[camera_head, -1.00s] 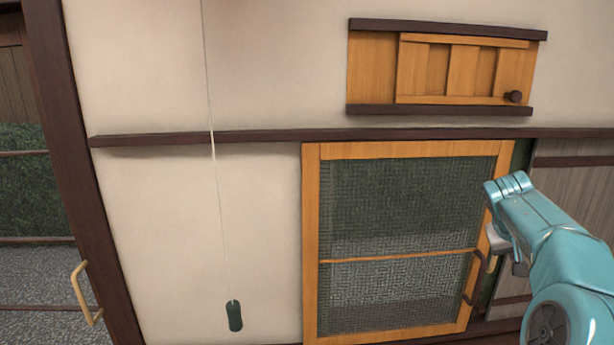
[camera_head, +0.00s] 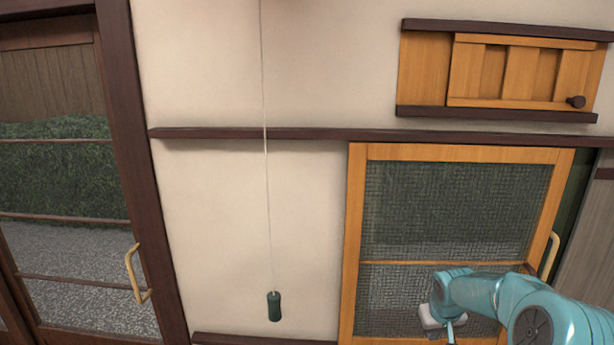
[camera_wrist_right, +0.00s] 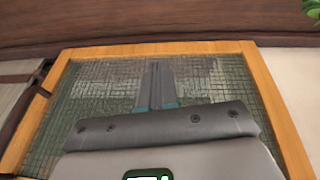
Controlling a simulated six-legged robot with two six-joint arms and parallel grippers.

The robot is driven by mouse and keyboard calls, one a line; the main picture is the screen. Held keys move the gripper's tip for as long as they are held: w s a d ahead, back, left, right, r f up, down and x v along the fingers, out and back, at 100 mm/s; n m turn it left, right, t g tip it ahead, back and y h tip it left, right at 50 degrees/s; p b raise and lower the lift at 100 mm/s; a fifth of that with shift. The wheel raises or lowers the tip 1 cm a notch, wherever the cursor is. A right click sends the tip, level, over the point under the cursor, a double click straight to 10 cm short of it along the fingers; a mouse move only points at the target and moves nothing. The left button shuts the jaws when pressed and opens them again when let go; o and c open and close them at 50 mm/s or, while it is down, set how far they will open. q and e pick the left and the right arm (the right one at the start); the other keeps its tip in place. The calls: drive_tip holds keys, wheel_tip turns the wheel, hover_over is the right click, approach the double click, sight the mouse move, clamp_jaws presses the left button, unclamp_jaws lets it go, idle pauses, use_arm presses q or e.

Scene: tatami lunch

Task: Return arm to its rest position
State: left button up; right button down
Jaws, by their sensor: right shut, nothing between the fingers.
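My right arm (camera_head: 490,292) comes in from the lower right in the head view, in front of the mesh screen panel (camera_head: 455,190). Its gripper (camera_head: 440,325) points away and down, and its fingertips are hard to make out there. In the right wrist view the two fingers of the right gripper (camera_wrist_right: 156,85) lie together, shut and empty, with the wood-framed mesh screen (camera_wrist_right: 90,85) beyond them. My left gripper is not in view.
A pull cord with a dark green handle (camera_head: 274,306) hangs left of the screen. A sliding door with a pale handle (camera_head: 135,275) stands at the left. A small wooden cabinet (camera_head: 500,70) is on the upper wall. A dark rail (camera_head: 330,135) crosses the wall.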

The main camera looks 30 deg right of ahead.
drive_tip(key=w+a+f+n+y, duration=0.1)
drive_tip(key=a+f+y, duration=0.1)
drive_tip(key=a+f, duration=0.45)
drive_tip(key=a+f+n+y, duration=0.1)
drive_tip(key=a+f, duration=0.3)
drive_tip(key=a, duration=0.6)
drive_tip(key=w+a+f+y, duration=0.1)
drive_tip(key=a+f+y, duration=0.1)
drive_tip(key=a+f, duration=0.5)
drive_tip(key=s+a+f+n+g+y, duration=0.1)
drive_tip(key=s+a+f, duration=0.2)
drive_tip(key=s+a, duration=0.65)
drive_tip(key=s+a+f+n+g+y, duration=0.1)
drive_tip(key=s+a+f, duration=0.1)
drive_tip(key=s+a, duration=0.75)
drive_tip(key=w+a+f+b, duration=0.2)
drive_tip(key=w+f+b, duration=0.1)
drive_tip(key=f+b, duration=0.7)
drive_tip(key=shift+a, duration=0.25)
drive_tip(key=shift+d+m, duration=0.1)
drive_tip(key=shift+m, duration=0.2)
